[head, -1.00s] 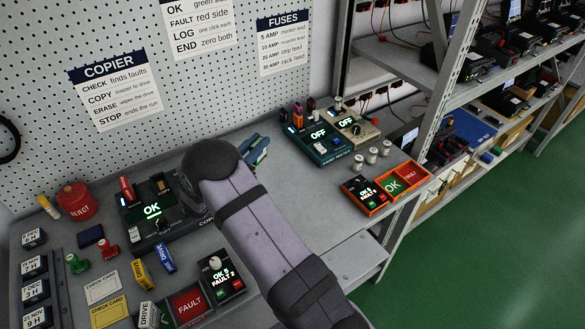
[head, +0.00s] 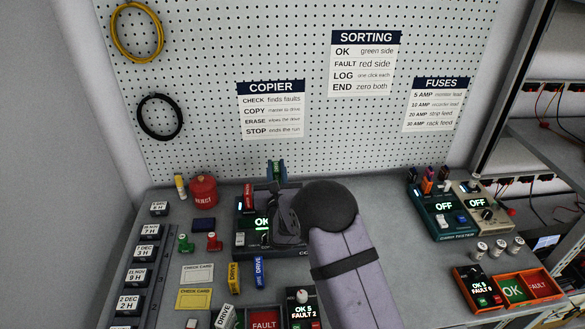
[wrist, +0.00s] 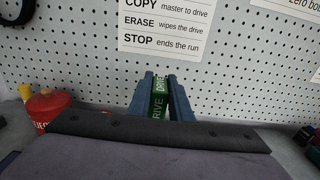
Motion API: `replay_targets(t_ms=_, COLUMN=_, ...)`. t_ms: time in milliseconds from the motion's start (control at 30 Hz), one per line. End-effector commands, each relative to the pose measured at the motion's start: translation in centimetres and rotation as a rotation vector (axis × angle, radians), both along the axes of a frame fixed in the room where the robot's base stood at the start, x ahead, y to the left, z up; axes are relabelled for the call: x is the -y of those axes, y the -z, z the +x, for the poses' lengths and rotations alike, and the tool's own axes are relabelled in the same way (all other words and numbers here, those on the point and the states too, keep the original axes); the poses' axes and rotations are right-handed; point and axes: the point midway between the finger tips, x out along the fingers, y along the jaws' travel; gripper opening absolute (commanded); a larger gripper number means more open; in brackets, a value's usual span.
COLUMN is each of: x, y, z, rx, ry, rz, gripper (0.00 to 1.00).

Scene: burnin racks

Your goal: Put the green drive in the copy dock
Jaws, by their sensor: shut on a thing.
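My gripper (head: 277,174) has blue fingers shut on the green drive (head: 279,169), above the back of the copier. In the wrist view the green drive (wrist: 158,105), lettered DRIVE, stands upright between the fingers (wrist: 160,98). The copier (head: 283,253) is a dark unit with a lit OK display, at the back middle of the bench. A red drive (head: 248,196) stands upright at its left. My arm hides the copier's right part, so I cannot see the copy dock's opening clearly.
A red REJECT pot (head: 203,193) stands left of the copier. A sorting counter (head: 303,305) and red FAULT tray (head: 263,320) are nearer. The pegboard (head: 205,90) rises behind.

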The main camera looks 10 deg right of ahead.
Motion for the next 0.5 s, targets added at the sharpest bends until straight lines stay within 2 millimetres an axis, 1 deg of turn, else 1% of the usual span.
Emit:
replay_targets(t_ms=267, x=-0.2, y=0.2, z=0.0, rx=0.001, ry=-0.006, rz=-0.001, gripper=0.0)
replay_targets(t_ms=500, x=-0.1, y=1.2, z=0.0, rx=0.001, ry=-0.005, rz=-0.001, gripper=0.0)
